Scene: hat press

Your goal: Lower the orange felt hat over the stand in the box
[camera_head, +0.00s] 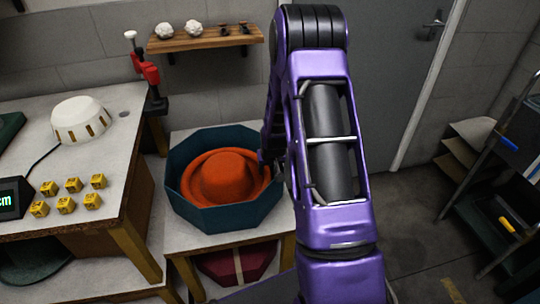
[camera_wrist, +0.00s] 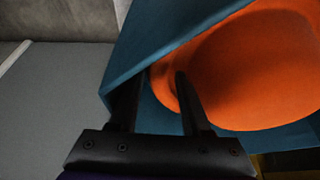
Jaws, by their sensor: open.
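The orange felt hat (camera_head: 228,176) sits crown up inside the teal octagonal box (camera_head: 222,216), its brim within the walls. The stand is not visible; the hat covers the middle of the box. In the wrist view the hat (camera_wrist: 255,70) fills the upper right, beside the box's wall (camera_wrist: 165,35). My gripper (camera_wrist: 153,82) is open, with its fingers at the box's edge. One finger overlaps the hat's brim in the picture and the other is by the wall; I cannot tell if either touches. In the head view my arm mostly hides the gripper.
The box stands on a small table (camera_head: 283,222), with a dark red box (camera_head: 225,262) below. Left is a workbench (camera_head: 105,145) with a white dome (camera_head: 78,120) and several yellow cubes (camera_head: 66,205). A wooden shelf (camera_head: 205,39) hangs behind.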

